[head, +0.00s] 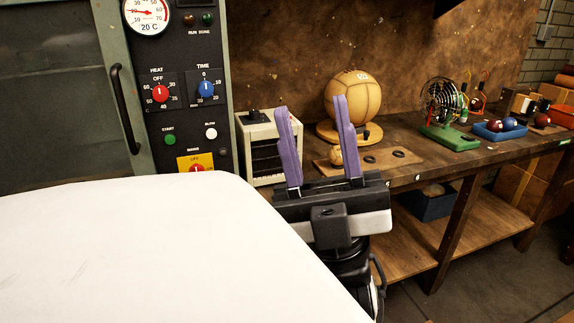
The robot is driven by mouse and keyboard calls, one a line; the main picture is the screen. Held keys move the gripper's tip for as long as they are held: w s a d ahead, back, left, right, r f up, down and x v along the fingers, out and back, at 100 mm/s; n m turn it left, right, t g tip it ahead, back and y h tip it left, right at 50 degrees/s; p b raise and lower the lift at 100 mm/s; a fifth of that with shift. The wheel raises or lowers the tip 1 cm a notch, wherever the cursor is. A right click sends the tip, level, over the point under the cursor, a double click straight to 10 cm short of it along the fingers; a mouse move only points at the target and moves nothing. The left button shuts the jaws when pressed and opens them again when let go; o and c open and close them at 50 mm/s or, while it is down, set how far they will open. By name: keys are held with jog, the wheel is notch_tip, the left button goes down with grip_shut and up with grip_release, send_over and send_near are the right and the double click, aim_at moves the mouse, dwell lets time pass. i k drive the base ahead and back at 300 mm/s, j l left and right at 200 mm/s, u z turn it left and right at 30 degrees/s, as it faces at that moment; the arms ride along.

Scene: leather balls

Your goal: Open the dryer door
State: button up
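The dryer is the tall cabinet at the left in the head view. Its door (55,130) has a green-grey frame and a dark glass pane, and it looks shut. A black vertical bar handle (124,110) sits at the door's right edge, beside the control panel (186,100). My gripper (314,105) has two purple fingers pointing up, spread apart with nothing between them. It is to the right of the handle and panel, clear of both. The door's lower part is hidden behind a white surface in the foreground.
A wooden workbench (470,158) runs along the right. On it stand a large leather ball (353,95) on a stand, a small white rack (262,150), a green-based fan-like device (441,105) and a blue tray (500,131) with balls. Floor shows at lower right.

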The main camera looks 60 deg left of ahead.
aim_at(108, 16)
jog(key=u, duration=3.05)
jog(key=k+l+u, duration=0.2)
jog(key=k+l, duration=0.05)
jog(key=k, duration=0.1)
